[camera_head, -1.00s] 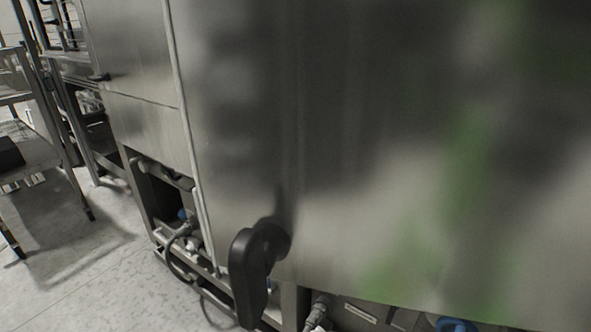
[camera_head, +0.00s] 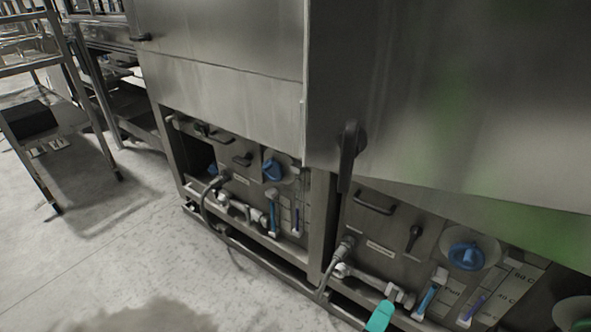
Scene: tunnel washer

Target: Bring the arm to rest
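My gripper and arm are not in view in the head camera, so I cannot see their pose or whether the gripper is open or shut. The washer's large steel door panel (camera_head: 420,90) fills the upper right. Its black handle (camera_head: 348,152) is at the lower left corner, with nothing touching it. The panel's lower edge slopes across a steel strip below it; I cannot tell how far the door stands open.
Below the door are blue knobs (camera_head: 467,256), pipes and a grey hose (camera_head: 207,205). A teal piece (camera_head: 380,316) shows at the bottom edge; I cannot tell what it belongs to. A metal rack (camera_head: 70,110) stands at the left. Grey floor (camera_head: 130,265) is clear at lower left.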

